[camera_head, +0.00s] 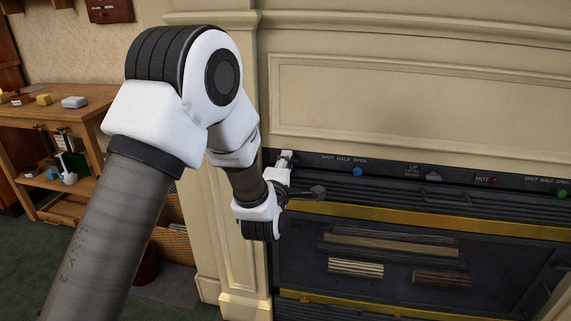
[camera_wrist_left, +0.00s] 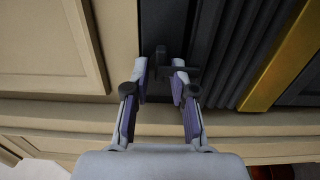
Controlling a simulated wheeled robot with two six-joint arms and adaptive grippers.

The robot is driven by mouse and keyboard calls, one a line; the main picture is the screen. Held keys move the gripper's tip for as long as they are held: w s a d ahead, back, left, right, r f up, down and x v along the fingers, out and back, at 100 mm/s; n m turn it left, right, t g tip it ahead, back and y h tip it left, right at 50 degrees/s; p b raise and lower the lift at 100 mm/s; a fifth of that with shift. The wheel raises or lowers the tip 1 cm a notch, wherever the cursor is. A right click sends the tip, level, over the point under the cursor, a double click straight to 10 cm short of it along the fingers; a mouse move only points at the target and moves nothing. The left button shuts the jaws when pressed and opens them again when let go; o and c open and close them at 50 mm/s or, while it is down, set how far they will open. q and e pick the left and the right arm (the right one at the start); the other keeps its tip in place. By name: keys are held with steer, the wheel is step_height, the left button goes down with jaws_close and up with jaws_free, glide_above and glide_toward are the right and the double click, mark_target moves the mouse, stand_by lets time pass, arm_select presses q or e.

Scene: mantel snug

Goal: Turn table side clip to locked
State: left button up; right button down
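My left gripper (camera_head: 296,174) is at the left end of the dark fireplace front in the head view, below and left of the "SHUT HALF OPEN" lettering. In the left wrist view the gripper (camera_wrist_left: 160,70) has its two fingers apart. A small dark clip-like piece (camera_wrist_left: 161,56) stands at the fingertips, with a short dark bar reaching right past the right fingertip. I cannot tell whether a finger touches it. No lettering for locked is readable, so the clip's setting cannot be told. My right gripper is not in view.
The front carries a blue knob (camera_head: 358,171), a grey knob (camera_head: 433,176), a red knob (camera_head: 494,181) and a green knob (camera_head: 562,193). A brass strip (camera_head: 430,219) runs below them. A cream mantel panel (camera_head: 420,100) rises above. A wooden bench (camera_head: 85,112) with small items stands left.

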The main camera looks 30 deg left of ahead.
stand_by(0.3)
arm_select(q)
steer(key=v, duration=0.8)
